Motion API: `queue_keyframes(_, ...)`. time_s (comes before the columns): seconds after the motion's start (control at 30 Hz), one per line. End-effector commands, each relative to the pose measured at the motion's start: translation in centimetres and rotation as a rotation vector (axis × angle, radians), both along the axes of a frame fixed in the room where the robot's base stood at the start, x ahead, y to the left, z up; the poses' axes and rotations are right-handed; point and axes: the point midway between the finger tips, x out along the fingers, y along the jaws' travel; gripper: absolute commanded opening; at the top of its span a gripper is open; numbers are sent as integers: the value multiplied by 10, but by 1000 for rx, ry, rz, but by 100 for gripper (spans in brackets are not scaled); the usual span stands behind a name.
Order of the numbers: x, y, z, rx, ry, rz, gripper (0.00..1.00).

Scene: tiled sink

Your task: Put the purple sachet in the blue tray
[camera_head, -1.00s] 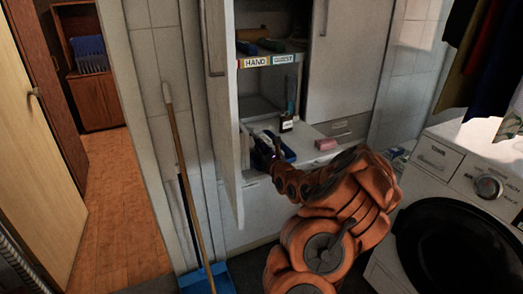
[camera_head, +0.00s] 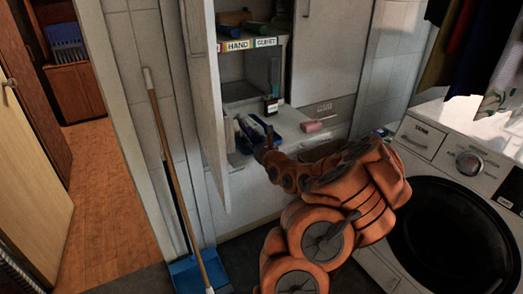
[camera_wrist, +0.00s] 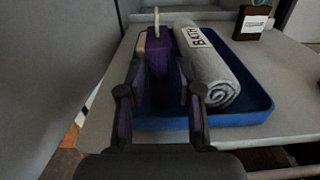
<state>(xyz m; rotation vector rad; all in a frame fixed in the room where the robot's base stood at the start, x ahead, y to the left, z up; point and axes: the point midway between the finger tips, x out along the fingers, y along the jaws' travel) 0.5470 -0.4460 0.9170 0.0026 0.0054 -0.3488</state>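The purple sachet (camera_wrist: 158,52) stands upright at the left part of the blue tray (camera_wrist: 258,108) in the wrist view, beside a rolled grey towel (camera_wrist: 213,72). My gripper (camera_wrist: 160,82) has its fingers spread on either side of the sachet, with gaps visible between fingers and sachet. The sachet's lower part is dark and hard to make out, so I cannot tell whether it rests on the tray floor. In the head view the tray (camera_head: 258,128) sits on the cabinet shelf, and my gripper (camera_head: 268,141) is at its front edge, partly hidden by my arm.
The open cabinet door (camera_head: 208,110) stands close on the left. A shelf with labels (camera_head: 250,44) is above. A washing machine (camera_head: 450,190) stands at the right.

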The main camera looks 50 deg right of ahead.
Motion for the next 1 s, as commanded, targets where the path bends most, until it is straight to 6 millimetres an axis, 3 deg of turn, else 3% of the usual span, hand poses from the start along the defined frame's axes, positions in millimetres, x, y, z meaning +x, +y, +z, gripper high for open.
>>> queue_keyframes(0.6, -62, 22, 1, -1, -2, -1, 34)
queue_keyframes(1.0, -73, 28, 2, -1, -2, 2, 34)
